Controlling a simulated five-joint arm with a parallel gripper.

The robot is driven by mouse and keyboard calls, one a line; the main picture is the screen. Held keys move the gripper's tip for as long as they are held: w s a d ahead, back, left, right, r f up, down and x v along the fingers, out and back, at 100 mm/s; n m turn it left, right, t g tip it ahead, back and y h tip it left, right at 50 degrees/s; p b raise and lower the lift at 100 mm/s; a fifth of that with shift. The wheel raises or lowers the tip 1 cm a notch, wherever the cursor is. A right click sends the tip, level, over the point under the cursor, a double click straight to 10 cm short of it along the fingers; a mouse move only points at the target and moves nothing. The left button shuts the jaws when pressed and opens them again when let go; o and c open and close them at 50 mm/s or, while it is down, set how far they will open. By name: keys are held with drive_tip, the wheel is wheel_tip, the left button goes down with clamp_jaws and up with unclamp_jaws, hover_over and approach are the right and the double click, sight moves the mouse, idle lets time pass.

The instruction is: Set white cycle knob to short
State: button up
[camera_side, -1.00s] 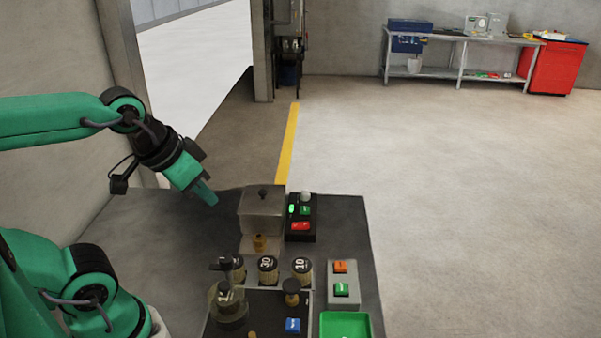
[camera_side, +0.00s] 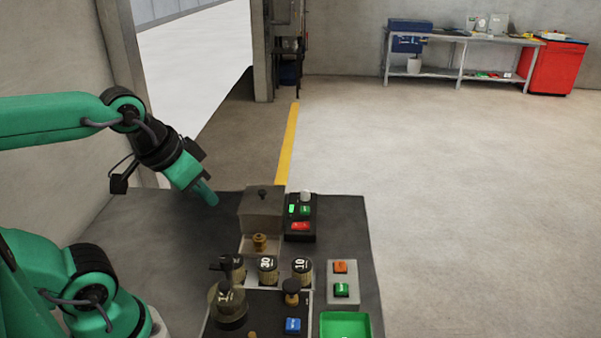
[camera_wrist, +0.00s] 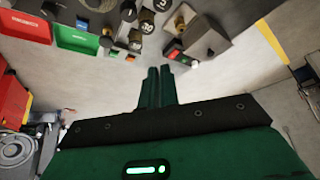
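The white knob (camera_side: 305,196) sits at the far end of a black control box (camera_side: 300,236), which carries green and red buttons. Its pointer and setting are too small to read. In the wrist view the white knob (camera_wrist: 194,64) shows beyond and right of my fingertips. My gripper (camera_side: 211,199) is above the left part of the dark bench, left of the steel box and apart from the knob. In the wrist view my gripper's fingers (camera_wrist: 160,72) lie almost together with nothing between them.
A steel box (camera_side: 262,205) stands between my gripper and the control box. Weights marked 30 (camera_side: 268,268) and 10 (camera_side: 302,268), a clamp jar (camera_side: 228,304), an orange-and-green button box (camera_side: 342,282) and a green tray (camera_side: 345,316) are nearer. The bench's left part (camera_side: 165,240) is clear.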

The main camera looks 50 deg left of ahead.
drive_tip(key=o, duration=0.7)
drive_tip(key=shift+w+r, duration=0.1)
drive_tip(key=shift+w, duration=0.05)
drive_tip(key=shift+o, duration=0.8)
drive_tip(key=shift+w+r, duration=0.15)
drive_tip(key=shift+w, duration=0.1)
drive_tip(key=w+a+g, duration=0.2)
drive_tip(key=w, duration=0.7)
drive_tip(key=w+a+g, duration=0.1)
drive_tip(key=w+a, duration=0.1)
drive_tip(key=w, duration=0.8)
drive_tip(key=w+a+f, duration=0.2)
drive_tip(key=w+f, duration=0.2)
drive_tip(key=w+a+f+n+g, duration=0.1)
drive_tip(key=w+a+f, duration=0.1)
drive_tip(key=w+f, duration=0.2)
drive_tip(key=w+a+f+g, duration=0.1)
drive_tip(key=w+a+f, duration=0.2)
drive_tip(key=w+f, duration=0.2)
drive_tip(key=shift+w+f, duration=0.1)
drive_tip(key=shift+w, duration=0.45)
drive_tip(key=shift+w+a+f+g, duration=0.2)
drive_tip(key=shift+f+g, duration=0.1)
drive_tip(key=shift+f, duration=0.2)
